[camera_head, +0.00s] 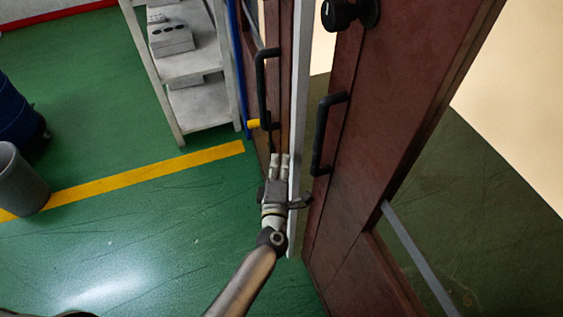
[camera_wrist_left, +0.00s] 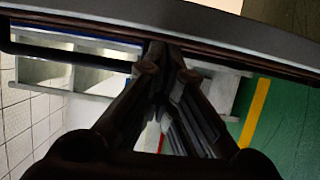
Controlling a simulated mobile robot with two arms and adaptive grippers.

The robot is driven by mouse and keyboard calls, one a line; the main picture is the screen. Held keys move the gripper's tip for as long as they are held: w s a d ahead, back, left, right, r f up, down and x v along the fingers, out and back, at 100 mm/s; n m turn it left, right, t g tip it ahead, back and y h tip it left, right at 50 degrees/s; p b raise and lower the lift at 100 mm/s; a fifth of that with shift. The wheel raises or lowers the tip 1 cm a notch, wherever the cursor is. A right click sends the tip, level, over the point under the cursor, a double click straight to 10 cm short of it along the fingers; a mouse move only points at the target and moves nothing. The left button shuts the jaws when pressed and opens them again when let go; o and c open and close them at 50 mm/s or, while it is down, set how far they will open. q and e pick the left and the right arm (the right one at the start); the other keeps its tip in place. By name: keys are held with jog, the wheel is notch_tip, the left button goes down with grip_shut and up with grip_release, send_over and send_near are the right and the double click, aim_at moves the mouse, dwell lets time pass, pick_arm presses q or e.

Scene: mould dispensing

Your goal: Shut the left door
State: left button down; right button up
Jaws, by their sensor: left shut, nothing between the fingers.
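The left door (camera_head: 286,75) is a reddish-brown panel seen almost edge-on in the head view, with a black bar handle (camera_head: 261,85) and a pale edge (camera_head: 298,110). It stands open, with a gap between its edge and the right-hand door (camera_head: 375,130). My left gripper (camera_head: 279,158) is shut and empty, low beside the left door's handle face; contact is unclear. In the left wrist view its fingers (camera_wrist_left: 166,72) come together below the grey door edge (camera_wrist_left: 210,38), and a black handle shows at the left (camera_wrist_left: 60,57). My right gripper is not in view.
The right-hand door has a black handle (camera_head: 326,135) and a round black knob (camera_head: 350,12). A blue barrel (camera_head: 18,115) and grey bin (camera_head: 22,180) are at far left. The green floor between is clear.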

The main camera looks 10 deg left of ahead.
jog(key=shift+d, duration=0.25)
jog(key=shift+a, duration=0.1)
